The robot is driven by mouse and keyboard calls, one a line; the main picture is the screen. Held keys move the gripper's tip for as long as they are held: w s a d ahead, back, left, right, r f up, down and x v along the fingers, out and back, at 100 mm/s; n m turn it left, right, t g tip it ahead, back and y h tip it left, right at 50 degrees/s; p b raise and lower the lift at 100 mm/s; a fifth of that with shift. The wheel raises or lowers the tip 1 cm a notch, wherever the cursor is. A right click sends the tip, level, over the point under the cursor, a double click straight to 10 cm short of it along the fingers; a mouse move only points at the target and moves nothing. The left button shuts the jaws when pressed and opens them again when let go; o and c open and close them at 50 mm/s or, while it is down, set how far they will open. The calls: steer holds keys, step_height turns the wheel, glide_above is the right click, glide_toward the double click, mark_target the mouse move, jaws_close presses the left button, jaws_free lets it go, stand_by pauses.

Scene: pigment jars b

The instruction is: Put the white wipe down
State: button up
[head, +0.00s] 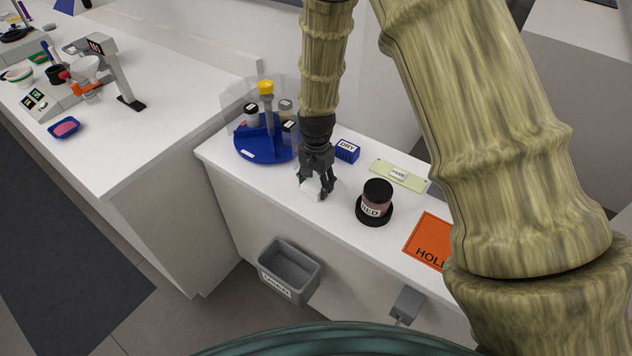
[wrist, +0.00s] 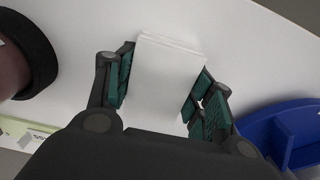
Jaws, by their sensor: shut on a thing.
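The white wipe (head: 311,191) is a small pale folded block between the fingers of my gripper (head: 316,187) in the head view. In the wrist view the wipe (wrist: 165,75) sits between the green pads of my gripper (wrist: 165,95), which is shut on it. The left pad lies close to its side; the right pads are beside its lower right edge. My gripper points down, low over the white counter (head: 238,167), near its front edge. I cannot tell whether the wipe touches the counter.
A jar marked RED (head: 376,198) on a black base stands to the right. A blue carousel (head: 262,152) with jars is behind left. A blue DRY block (head: 347,150), a pale green plate (head: 384,169) and an orange HOLD mat (head: 425,237) lie nearby. A grey bin (head: 290,262) hangs in front.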

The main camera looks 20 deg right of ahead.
mark_target(316, 181)
steer(key=shift+f, duration=0.15)
steer(key=o, duration=1)
steer(key=shift+r+b, duration=1.5)
steer(key=shift+r, duration=4.7)
